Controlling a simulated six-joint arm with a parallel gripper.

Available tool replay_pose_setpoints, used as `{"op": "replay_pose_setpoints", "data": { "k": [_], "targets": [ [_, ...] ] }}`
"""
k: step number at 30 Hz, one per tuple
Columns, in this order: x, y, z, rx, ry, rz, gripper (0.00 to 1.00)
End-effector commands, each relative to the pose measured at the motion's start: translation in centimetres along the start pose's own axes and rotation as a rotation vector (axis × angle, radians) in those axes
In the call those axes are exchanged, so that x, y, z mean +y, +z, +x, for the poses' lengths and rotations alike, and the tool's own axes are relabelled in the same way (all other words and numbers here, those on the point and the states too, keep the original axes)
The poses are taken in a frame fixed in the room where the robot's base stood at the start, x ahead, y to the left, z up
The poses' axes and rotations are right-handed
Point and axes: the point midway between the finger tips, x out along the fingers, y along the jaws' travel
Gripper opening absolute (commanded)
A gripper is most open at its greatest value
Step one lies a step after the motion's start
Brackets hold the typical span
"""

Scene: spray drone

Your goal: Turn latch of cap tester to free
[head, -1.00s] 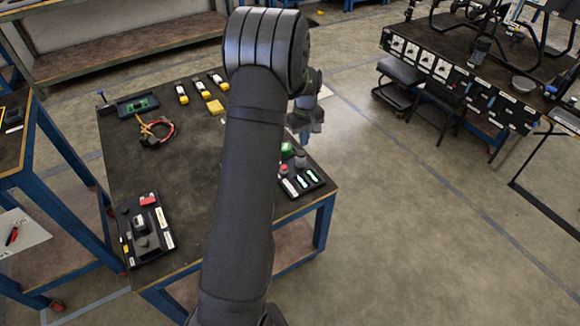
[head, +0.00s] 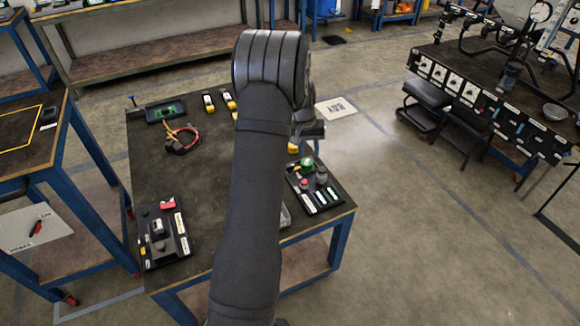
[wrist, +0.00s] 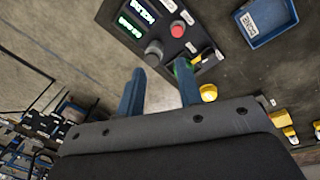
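A dark panel (head: 314,188), which looks like the cap tester, lies at the table's right edge in the head view. It has a green round part, a red button, a grey knob and lit displays. In the wrist view the panel (wrist: 160,15) is at the top, with the grey knob (wrist: 154,52), the red button (wrist: 178,29) and a yellow-and-black part (wrist: 203,57) that may be the latch. My gripper (wrist: 158,67) is open and empty, its blue fingers apart. The right fingertip overlaps the green part in view; I cannot tell whether they touch.
A blue tray (wrist: 282,37) lies beside the panel. A yellow round thing (wrist: 208,93) is by the right finger. Another panel (head: 165,235), a red-and-yellow cable (head: 182,138) and a dark tray (head: 166,111) are on the table's left. My arm hides the table's middle.

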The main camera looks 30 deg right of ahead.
Motion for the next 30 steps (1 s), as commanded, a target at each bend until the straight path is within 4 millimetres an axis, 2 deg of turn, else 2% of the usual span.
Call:
{"op": "replay_pose_setpoints", "data": {
  "k": [1, 15, 19, 24, 30],
  "targets": [
    [-1.1, -0.5, 0.0, 0.009, 0.016, 0.063, 0.33],
    [-9.6, -4.0, -0.5, 0.169, 0.106, 0.742, 0.33],
    [-11.7, -4.6, -0.7, 0.219, 0.101, 0.890, 0.33],
    [-13.0, -5.0, -0.8, 0.255, 0.093, 1.001, 0.33],
    [-13.0, -5.3, 0.2, 0.263, 0.092, 1.028, 0.33]
  ]
}}
